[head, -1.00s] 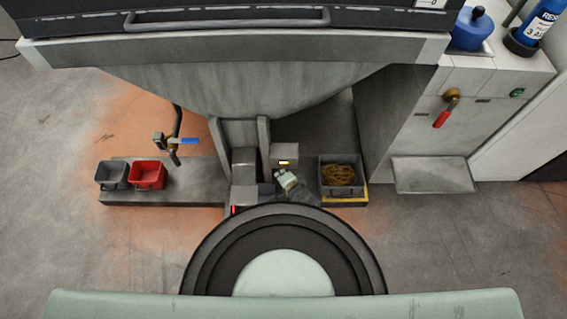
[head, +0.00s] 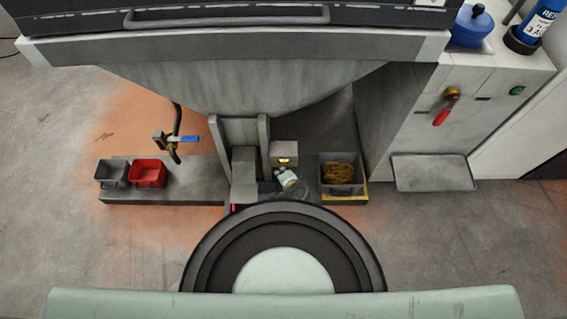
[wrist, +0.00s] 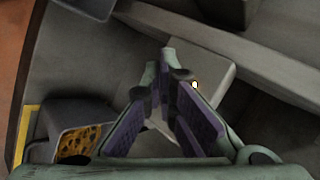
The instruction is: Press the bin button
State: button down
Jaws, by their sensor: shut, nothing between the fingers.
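A small grey box (head: 284,150) stands right of two grey uprights, with a small lit amber spot (head: 285,161) on its front. In the head view my wrist (head: 287,178) is just in front of the box; the fingertips are unclear.
A grey bin (head: 113,173) and a red bin (head: 148,173) stand on a low ledge at left. A valve with a blue handle (head: 190,139) is above them. A cabinet at right has a red-handled valve (head: 441,117) and a green button (head: 517,90). A large hopper hangs above.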

jog(key=shift+w, duration=0.1)
jog(key=shift+w, duration=0.3)
jog(key=shift+w, duration=0.4)
dwell(0.7)
jog(key=shift+s, duration=0.8)
